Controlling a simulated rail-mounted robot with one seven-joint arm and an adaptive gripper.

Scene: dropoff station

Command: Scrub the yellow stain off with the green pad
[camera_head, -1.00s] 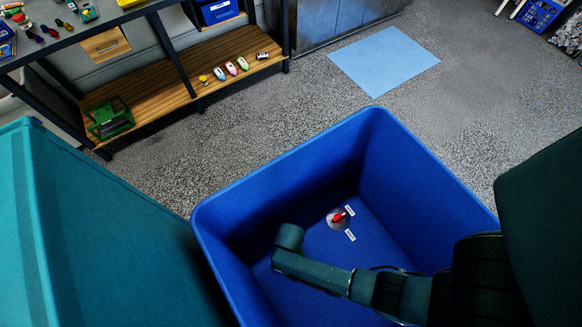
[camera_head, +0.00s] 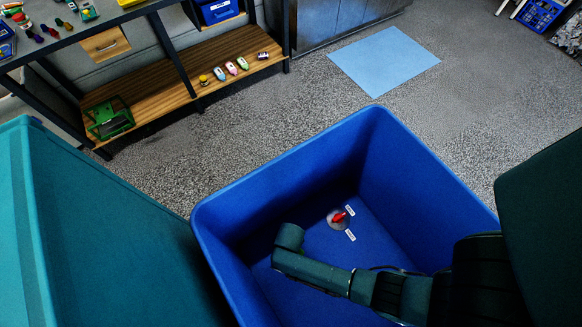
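I see no yellow stain and no green pad in this view. My arm reaches in from the lower right, over a blue open-topped tub. A dark green joint of it shows near the tub's middle. My gripper cannot be made out, so I cannot tell its state or what it holds.
The blue tub (camera_head: 290,157) fills the lower middle; a red knob (camera_head: 338,217) sits inside it. A shelf unit (camera_head: 150,100) at upper left bears a green crate (camera_head: 109,120) and small toy-like items. A light blue mat (camera_head: 385,60) lies on open grey floor.

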